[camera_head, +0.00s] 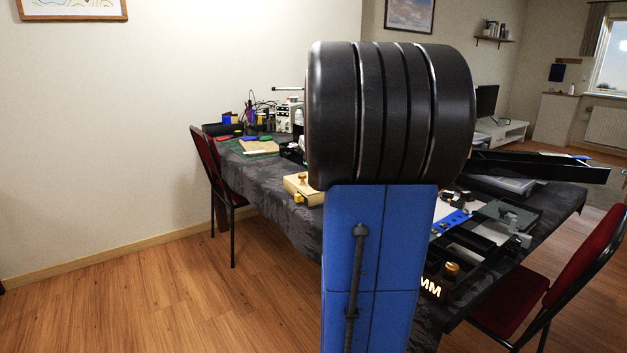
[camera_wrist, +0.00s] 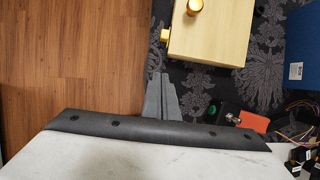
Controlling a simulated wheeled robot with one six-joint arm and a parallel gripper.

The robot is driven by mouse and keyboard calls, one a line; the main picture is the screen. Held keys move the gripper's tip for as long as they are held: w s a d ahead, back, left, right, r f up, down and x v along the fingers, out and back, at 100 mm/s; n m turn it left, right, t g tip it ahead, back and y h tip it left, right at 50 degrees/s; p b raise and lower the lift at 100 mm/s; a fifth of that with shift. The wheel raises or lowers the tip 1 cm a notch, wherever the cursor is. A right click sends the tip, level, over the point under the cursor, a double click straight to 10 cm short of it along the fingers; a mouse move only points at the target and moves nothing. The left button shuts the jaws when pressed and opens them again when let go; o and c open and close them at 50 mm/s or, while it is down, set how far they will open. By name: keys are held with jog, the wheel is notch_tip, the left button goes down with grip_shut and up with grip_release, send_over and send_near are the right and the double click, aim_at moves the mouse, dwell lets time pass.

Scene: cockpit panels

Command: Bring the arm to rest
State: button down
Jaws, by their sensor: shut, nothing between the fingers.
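My gripper (camera_wrist: 159,78) shows in the wrist view as grey fingers pressed together, shut and empty. It points over the edge of the table's dark patterned cloth (camera_wrist: 258,80), just below a pale wooden box with brass knobs (camera_wrist: 208,38). I cannot tell the height of the fingers above the cloth. In the head view my blue and black arm links fill the middle and hide the gripper. The wooden box (camera_head: 301,190) shows there just left of the arm.
A red chair (camera_head: 208,165) stands at the table's left end and another red chair (camera_head: 570,270) at the right. Panels and boxes (camera_head: 500,220) crowd the table right of the arm. A green item (camera_wrist: 224,113) and an orange item (camera_wrist: 254,121) lie near the fingers. Wooden floor (camera_head: 150,290) is free at left.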

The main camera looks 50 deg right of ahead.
jog(key=shift+a, duration=0.1)
dwell(0.3)
jog(key=s+a+f+n, duration=0.2)
jog(key=s+a+n, duration=0.1)
jog(key=a+n, duration=0.75)
jog(key=s+a+f+n, duration=0.1)
jog(key=s+a+n, duration=0.1)
jog(key=a+n, duration=0.9)
jog(key=s+a+f+n, duration=0.5)
jog(key=s+a+n, duration=0.1)
jog(key=a+n, duration=0.2)
jog(key=s+a+f+n+y, duration=0.1)
jog(key=s+a+f+n, duration=0.4)
jog(key=n, duration=0.5)
jog(key=s+a, duration=0.2)
jog(key=a, duration=0.1)
jog(key=shift+s+t, duration=0.3)
